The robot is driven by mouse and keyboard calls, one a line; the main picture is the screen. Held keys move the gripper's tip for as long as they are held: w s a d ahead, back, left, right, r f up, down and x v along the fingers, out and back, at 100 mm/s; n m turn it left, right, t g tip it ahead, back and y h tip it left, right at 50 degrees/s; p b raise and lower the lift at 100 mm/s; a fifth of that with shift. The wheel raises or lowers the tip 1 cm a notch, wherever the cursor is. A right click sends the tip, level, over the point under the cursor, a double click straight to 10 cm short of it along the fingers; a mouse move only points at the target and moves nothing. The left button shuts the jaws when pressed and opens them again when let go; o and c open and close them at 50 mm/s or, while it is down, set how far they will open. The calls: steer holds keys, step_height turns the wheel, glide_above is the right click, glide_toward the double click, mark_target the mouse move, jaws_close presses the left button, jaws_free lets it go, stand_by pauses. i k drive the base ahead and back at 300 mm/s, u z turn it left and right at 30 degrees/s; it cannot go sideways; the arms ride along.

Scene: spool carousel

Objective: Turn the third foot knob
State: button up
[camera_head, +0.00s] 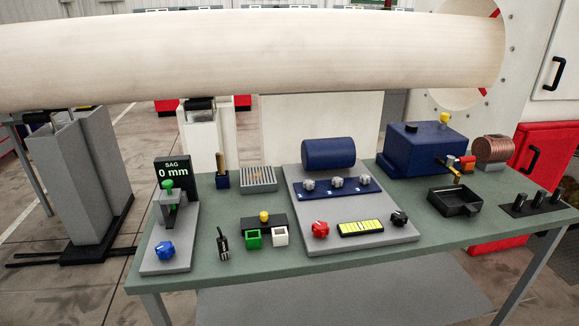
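A blue strip (330,190) lies on a grey plate (370,226) on the green table. It carries a row of three small grey knobs: left (308,184), middle (337,182) and right (365,180). No marking that says which is the third foot knob can be read. A dark blue cylinder (328,153) lies behind the row. In front, a yellow-green level vial (360,229) sits between a red knob (320,229) and a black knob (399,218). My gripper is not in view.
The table (220,262) also holds a "SAG 0 mm" display (172,171), a blue knob (165,250), green and white cups, a blue box (425,148), a black tray (454,201) and a copper coil (493,149). A large cream cylinder (250,55) spans above the table's back.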

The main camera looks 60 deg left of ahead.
mark_target(364, 179)
steer(key=u, duration=1.8)
